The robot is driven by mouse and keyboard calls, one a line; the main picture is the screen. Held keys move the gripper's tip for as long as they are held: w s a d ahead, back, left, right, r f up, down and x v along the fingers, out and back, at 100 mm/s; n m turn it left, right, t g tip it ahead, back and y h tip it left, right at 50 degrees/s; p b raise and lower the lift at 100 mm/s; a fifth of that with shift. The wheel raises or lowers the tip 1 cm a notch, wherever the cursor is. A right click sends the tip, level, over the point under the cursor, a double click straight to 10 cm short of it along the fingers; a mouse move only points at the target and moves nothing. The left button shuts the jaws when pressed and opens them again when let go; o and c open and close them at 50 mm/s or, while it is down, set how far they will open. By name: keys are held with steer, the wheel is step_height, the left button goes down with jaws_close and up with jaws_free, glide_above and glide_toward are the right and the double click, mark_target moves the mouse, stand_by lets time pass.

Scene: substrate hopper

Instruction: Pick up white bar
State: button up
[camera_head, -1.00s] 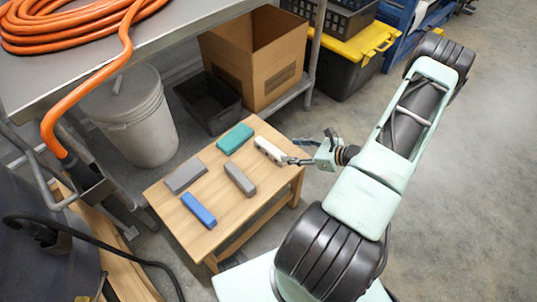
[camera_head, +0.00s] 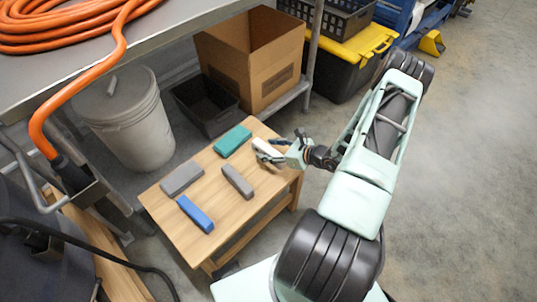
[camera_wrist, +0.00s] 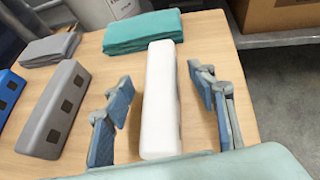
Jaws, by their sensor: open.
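The white bar (camera_wrist: 160,100) lies on the small wooden table (camera_head: 225,228). In the wrist view it runs lengthwise between the two fingers of my gripper (camera_wrist: 165,115), with a gap on each side. My gripper is open, one blue-padded finger left of the bar and one right of it. In the head view my gripper (camera_head: 272,155) is at the table's right corner and partly covers the white bar (camera_head: 264,148).
A cardboard box (camera_head: 225,70), a dark bin (camera_head: 205,103) and a bucket (camera_head: 130,120) stand behind. Floor at right is clear.

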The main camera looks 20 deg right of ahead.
jaws_close()
stand_by(0.4)
